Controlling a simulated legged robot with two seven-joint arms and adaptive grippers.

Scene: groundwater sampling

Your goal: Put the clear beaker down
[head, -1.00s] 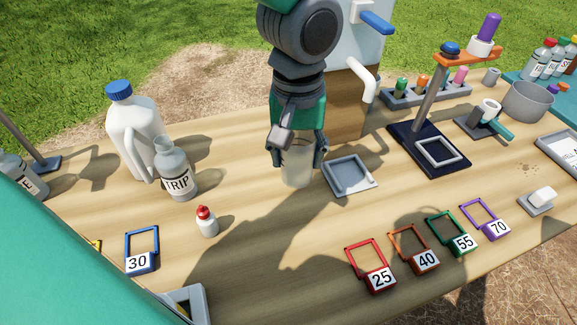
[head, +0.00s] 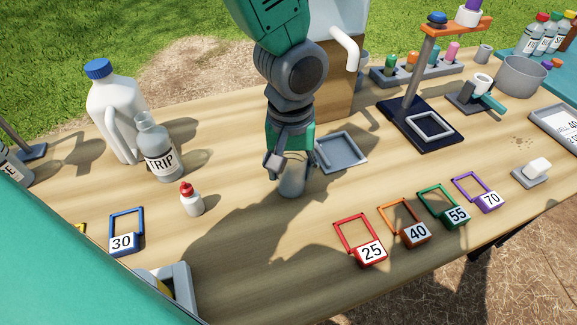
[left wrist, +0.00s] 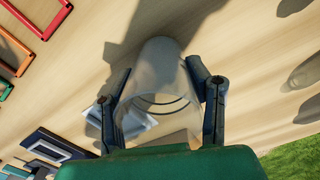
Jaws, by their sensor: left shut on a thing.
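The clear beaker (head: 292,182) is between the fingers of my left gripper (head: 289,165), which is shut on it. In the left wrist view the beaker (left wrist: 160,85) stands between the two dark fingers, with its open rim towards the camera. In the head view the gripper hides the beaker's upper part. The beaker is low over the wooden table (head: 240,225) and looks upright. I cannot tell whether its base touches the wood. My right gripper is not in view.
A grey square tray (head: 341,167) lies just right of the beaker. A small red-capped bottle (head: 191,199) and the TRIP bottle (head: 160,160) stand to the left. Red 25 (head: 371,253) and orange 40 (head: 415,234) frames lie front right. Bare wood lies in front of the beaker.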

